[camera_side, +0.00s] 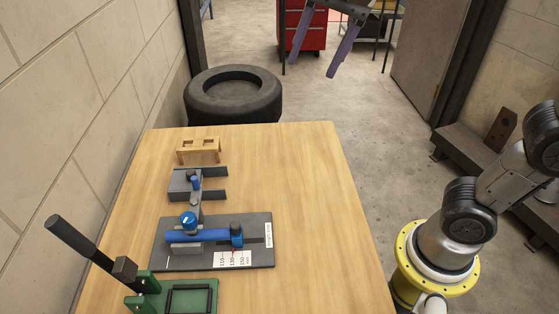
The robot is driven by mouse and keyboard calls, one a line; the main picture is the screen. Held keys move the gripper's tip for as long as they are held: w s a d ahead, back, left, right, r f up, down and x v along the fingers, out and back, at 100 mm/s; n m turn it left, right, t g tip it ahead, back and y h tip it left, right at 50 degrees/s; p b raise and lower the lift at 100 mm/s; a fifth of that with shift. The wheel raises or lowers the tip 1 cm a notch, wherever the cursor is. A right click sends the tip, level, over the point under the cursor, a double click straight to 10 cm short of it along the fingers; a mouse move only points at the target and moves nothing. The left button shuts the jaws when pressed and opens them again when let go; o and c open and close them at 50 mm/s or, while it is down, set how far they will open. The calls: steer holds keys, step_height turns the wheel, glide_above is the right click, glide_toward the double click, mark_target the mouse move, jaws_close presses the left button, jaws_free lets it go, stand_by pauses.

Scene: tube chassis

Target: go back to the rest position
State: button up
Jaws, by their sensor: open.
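My gripper (325,40) shows at the top of the side view, with two purple fingers pointing down and spread apart. It is open and nothing is between the fingers. It appears high up, clear of the wooden table (310,190). The upper part of the gripper is cut off by the picture's top edge. My arm's base and lower links stand at the right, beside the table.
A dark fixture plate (215,258) on the table holds a blue tube (205,237). Behind it are a grey forked fixture (190,184) and a wooden holder (199,150). A green lever tool (185,298) stands in front. The table's right side is bare.

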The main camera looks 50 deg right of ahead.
steer(key=s+d+f+n+t, duration=0.1)
steer(key=s+d+f+n, duration=0.2)
steer(key=s+f+n, duration=0.2)
steer(key=s+d+f+n+t, duration=0.1)
steer(key=s+d+f+n, duration=0.2)
steer(key=s+f+n, duration=0.3)
steer(key=shift+s+d+f+n+h, duration=0.3)
steer(key=shift+s+d+f+h, duration=0.1)
steer(key=shift+s+f, duration=0.9)
stand_by(0.4)
